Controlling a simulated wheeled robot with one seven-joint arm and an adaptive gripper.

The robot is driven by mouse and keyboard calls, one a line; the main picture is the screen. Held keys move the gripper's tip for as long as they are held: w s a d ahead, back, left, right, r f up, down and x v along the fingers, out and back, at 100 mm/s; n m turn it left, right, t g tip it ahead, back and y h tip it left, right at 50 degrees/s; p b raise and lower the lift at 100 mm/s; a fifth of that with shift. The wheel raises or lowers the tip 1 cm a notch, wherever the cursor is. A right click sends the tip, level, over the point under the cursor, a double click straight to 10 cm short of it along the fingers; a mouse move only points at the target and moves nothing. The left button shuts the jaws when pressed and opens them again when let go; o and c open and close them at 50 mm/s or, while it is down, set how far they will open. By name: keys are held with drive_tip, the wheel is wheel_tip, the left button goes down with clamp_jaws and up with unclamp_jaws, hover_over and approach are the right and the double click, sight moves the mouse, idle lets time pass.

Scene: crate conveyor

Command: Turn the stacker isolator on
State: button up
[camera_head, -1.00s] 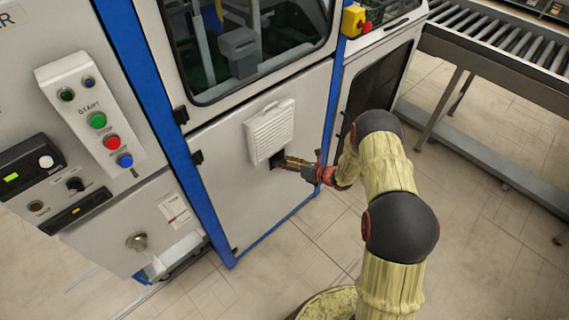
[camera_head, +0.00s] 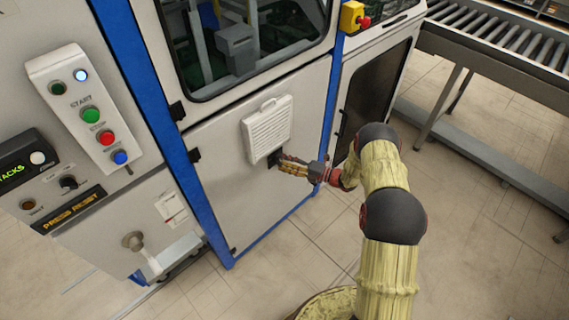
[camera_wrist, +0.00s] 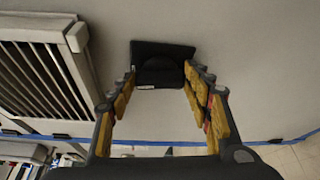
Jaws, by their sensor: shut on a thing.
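The stacker isolator is a black square plate with a rounded dark knob (camera_wrist: 160,70), low on the grey cabinet door beside a louvred vent. In the head view it is mostly hidden behind my gripper (camera_head: 281,163), just below the vent. In the wrist view the yellow-padded fingers of my gripper (camera_wrist: 160,82) reach to both sides of the isolator and are shut on it. The exact angle of the knob is hard to make out.
The white louvred vent (camera_head: 267,129) sits right above. The control panel (camera_head: 82,108) at left has a lit white lamp and an amber display (camera_head: 69,210) reading "PRESS RESET". A yellow emergency-stop box (camera_head: 353,17) and roller conveyor (camera_head: 500,37) are at right.

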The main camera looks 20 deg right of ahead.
drive_tip(key=shift+f+m, duration=0.15)
drive_tip(key=shift+m, duration=0.55)
drive_tip(key=shift+t+y, duration=0.3)
drive_tip(key=shift+d, duration=0.1)
drive_tip(key=o, duration=1.1)
drive_tip(key=shift+o, duration=0.3)
drive_tip(key=v, duration=1.2)
